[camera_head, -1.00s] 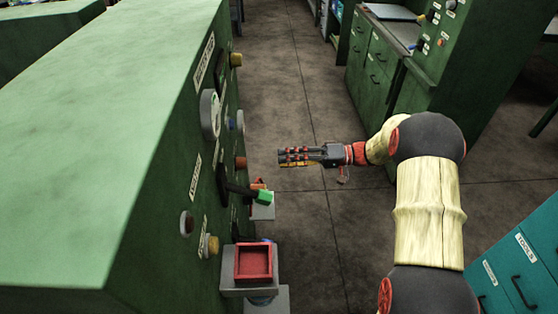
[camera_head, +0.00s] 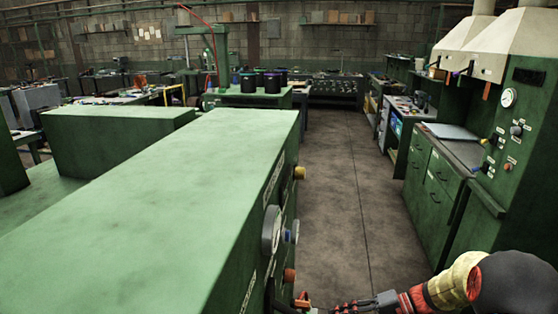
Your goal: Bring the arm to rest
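My arm comes in at the bottom right of the head view, with a black joint and a pale yellow sleeve (camera_head: 456,283). My gripper (camera_head: 340,308) is at the bottom edge, pointing left towards the side of the green machine (camera_head: 150,210). Its fingers are partly cut off by the frame edge, so I cannot tell if they are open or shut. I see nothing held in it in the part that shows.
The green machine's side carries a gauge (camera_head: 271,229) and knobs close to my gripper. Green cabinets (camera_head: 430,190) with a control panel stand on the right.

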